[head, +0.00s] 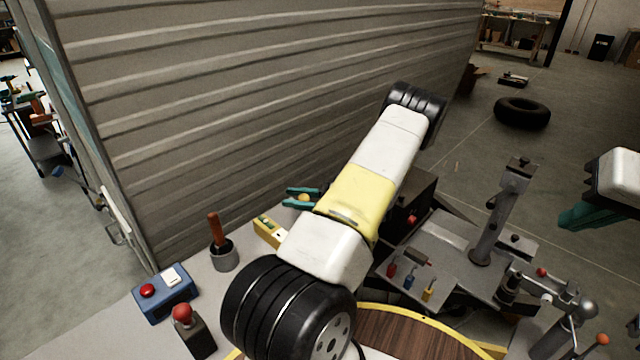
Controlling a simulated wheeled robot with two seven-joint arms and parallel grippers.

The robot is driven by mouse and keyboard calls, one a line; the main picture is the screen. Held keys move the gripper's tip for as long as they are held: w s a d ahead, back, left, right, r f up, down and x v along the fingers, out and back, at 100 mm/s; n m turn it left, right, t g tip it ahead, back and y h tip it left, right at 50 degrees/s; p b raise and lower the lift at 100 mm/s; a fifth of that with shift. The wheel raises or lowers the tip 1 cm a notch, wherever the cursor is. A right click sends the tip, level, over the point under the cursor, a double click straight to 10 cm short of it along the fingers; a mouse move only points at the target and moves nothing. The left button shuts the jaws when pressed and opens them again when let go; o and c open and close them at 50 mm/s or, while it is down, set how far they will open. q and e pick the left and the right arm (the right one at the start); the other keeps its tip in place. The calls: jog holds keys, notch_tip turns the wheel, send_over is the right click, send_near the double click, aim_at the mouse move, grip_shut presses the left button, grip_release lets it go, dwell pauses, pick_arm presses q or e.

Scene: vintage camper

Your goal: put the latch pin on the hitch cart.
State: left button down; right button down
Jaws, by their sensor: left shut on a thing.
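My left arm crosses the middle of the head view. The teal fingers of my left gripper (302,198) show just left of the arm, near the camper wall. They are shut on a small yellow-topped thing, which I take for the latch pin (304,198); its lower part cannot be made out. What looks like the hitch cart (455,252), a grey metal platform with an upright post, stands right of the arm and apart from this gripper. My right gripper (584,216) is at the right edge, above the floor; its finger opening is not clear.
Small red, blue and yellow-handled pieces sit on the grey platform. A yellow level (268,231), an orange-handled tool in a grey cup (224,258), a blue button box (164,294) and a red-knobbed lever (183,317) stand at left. The ribbed camper wall (250,90) rises behind.

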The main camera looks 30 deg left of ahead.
pick_arm(q)
jog(key=c, duration=1)
grip_release()
jog(key=shift+c, duration=0.2)
jog(key=v, duration=1.1)
jog(key=shift+w+d+r, duration=0.1)
jog(key=shift+d+r, duration=0.05)
jog(key=shift+d, duration=0.2)
jog(key=s+d+r+n+t+h, duration=0.4)
jog(key=s+d+r+h, duration=0.1)
jog(key=r, duration=0.4)
jog(key=s+d+r+n+t+h, duration=0.3)
jog(key=s+d+r+h, duration=0.3)
jog(key=s+r+h, duration=0.2)
jog(key=s+d+r+n+t+h, duration=0.4)
jog(key=s+d+r+h, duration=0.1)
jog(key=r, duration=0.6)
jog(key=shift+s+d+r+n+t+h, duration=0.15)
jog(key=shift+s+r+n+t+h, duration=0.2)
jog(key=shift+s+h, duration=0.55)
jog(key=shift+s, duration=0.2)
